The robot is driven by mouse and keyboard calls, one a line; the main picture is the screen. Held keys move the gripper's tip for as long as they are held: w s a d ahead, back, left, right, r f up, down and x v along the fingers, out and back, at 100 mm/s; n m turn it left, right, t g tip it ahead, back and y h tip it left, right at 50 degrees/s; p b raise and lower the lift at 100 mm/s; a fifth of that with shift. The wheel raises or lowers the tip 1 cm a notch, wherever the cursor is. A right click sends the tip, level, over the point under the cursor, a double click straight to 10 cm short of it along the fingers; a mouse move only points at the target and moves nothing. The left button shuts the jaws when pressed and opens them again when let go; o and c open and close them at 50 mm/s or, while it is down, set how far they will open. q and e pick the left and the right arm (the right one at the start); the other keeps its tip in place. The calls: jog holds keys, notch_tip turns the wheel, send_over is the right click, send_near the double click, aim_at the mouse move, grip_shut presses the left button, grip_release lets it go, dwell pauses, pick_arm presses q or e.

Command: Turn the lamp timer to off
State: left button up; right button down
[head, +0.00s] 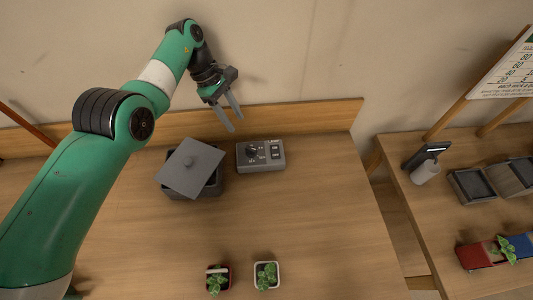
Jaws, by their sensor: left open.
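The lamp timer (261,155) is a small grey box with a round dark dial (252,152) on its left half and a dark switch panel on its right half. It sits near the back of the wooden table. The dial's setting is too small to read. My left gripper (234,122) is open and empty, with its two grey fingers pointing down, above and a little behind the timer's left side, apart from it. My right gripper is not in view.
A dark grey box (210,188) with a tilted lid (190,166) stands just left of the timer. Two small potted plants (217,280) (266,275) stand at the front. A wooden backboard (290,117) runs behind. The table right of the timer is clear.

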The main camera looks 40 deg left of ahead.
aim_at(251, 148)
pick_arm(q)
jog(key=b+x, duration=0.2)
jog(key=x, duration=0.9)
jog(key=shift+d+f+b, duration=0.1)
jog(key=shift+f+b, duration=0.2)
jog(key=shift+f, duration=0.1)
grip_shut()
